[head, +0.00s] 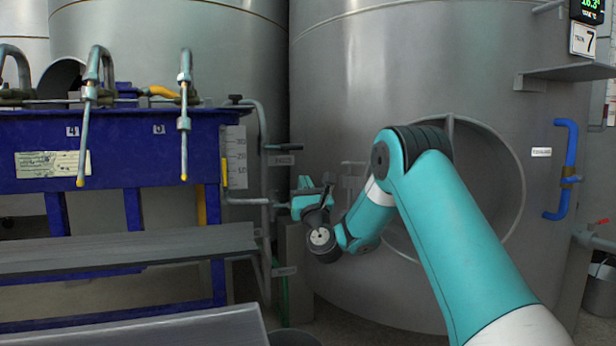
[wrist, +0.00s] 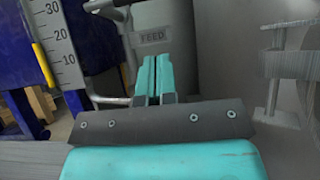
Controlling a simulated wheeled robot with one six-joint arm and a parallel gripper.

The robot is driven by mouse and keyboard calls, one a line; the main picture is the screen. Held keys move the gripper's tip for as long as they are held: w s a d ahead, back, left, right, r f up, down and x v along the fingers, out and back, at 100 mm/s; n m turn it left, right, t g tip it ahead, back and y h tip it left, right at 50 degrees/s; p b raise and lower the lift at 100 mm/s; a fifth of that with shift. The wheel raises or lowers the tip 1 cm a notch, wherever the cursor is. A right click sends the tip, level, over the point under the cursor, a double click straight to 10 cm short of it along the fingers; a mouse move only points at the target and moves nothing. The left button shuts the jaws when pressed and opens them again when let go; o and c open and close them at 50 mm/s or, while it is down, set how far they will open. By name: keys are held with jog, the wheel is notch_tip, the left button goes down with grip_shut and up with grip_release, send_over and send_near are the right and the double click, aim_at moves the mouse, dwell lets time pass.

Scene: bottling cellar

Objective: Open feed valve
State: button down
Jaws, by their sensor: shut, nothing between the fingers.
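A dark lever handle (head: 284,147) sticks out level to the right from the grey standpipe (head: 262,180) between the blue rack and the large steel tank. A small plate sits just below it, too small to read in the head view. In the wrist view a label reading FEED (wrist: 153,37) shows just beyond my fingertips, with a dark handle part (wrist: 106,4) at the top edge, cut off by the frame. My gripper (head: 305,184) is below and slightly right of the upper lever, apart from it. In the wrist view its teal fingers (wrist: 153,62) are closed together and empty.
The blue rack (head: 110,150) with hanging filler spouts and a grey shelf (head: 130,248) stands left. The steel tank (head: 350,80) with its round hatch is close on the right. A scale plate (wrist: 58,42) is left of my gripper. A blue pipe handle (head: 570,170) is far right.

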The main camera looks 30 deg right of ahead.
aim_at(281, 146)
jog(key=w+d+r+p, duration=0.1)
jog(key=w+r+p, duration=0.3)
jog(key=p, duration=0.6)
notch_tip(281, 146, up, 2)
jog(key=shift+r, duration=0.1)
jog(key=shift+n, duration=0.3)
